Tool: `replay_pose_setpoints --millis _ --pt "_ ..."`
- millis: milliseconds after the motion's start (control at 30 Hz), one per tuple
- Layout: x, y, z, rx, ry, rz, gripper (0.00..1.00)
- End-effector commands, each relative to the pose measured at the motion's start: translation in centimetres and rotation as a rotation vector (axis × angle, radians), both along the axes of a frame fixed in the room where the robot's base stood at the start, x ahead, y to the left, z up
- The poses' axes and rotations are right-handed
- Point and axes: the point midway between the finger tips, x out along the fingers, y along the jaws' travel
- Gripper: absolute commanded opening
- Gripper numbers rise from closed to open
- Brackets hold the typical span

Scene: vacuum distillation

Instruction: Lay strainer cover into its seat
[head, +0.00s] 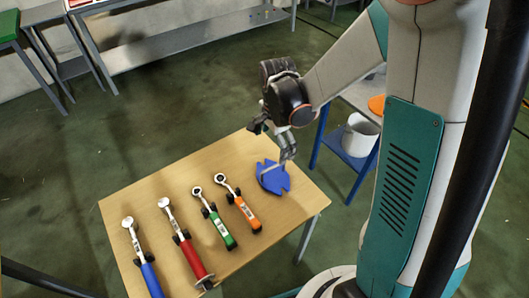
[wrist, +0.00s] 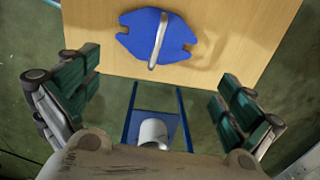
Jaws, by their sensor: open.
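A flat blue cover (head: 273,182) with notched edges and a pale arched handle lies on the wooden table near its far right corner. I take it to be the strainer cover. It also shows at the top of the wrist view (wrist: 134,42), with its handle standing across its middle. My gripper (head: 274,136) is just above and behind the cover in the head view. In the wrist view my gripper (wrist: 158,95) is open, with its green-padded fingers wide apart and nothing between them. I cannot make out the cover's seat in either view.
Several tools lie in a row on the table (head: 150,187), including a red-handled one (head: 193,258) and an orange-handled one (head: 247,213). A blue-framed stand (head: 340,160) with a white bucket (head: 360,135) and an orange disc (head: 377,104) stands behind to the right.

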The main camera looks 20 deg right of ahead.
Motion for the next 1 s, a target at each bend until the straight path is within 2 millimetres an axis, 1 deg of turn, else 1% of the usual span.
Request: replay_pose_setpoints --millis 33,167,267,400,533,667,867,1000 --pt "0.2 0.0 -0.6 0.000 0.009 -0.018 1.00" --pt "0.2 0.0 -1.7 0.000 0.021 -0.045 1.00" --pt "0.2 0.0 -3.2 0.000 0.023 -0.049 1.00" --pt "0.2 0.0 -6.0 0.000 0.022 -0.048 1.00" --pt "0.2 0.0 -8.2 0.000 0.021 -0.047 1.00" --pt "0.2 0.0 -9.5 0.000 0.021 -0.047 1.00" --pt "0.2 0.0 -10.3 0.000 0.021 -0.046 1.00" --pt "0.0 -0.1 -12.0 0.000 0.021 -0.046 1.00"
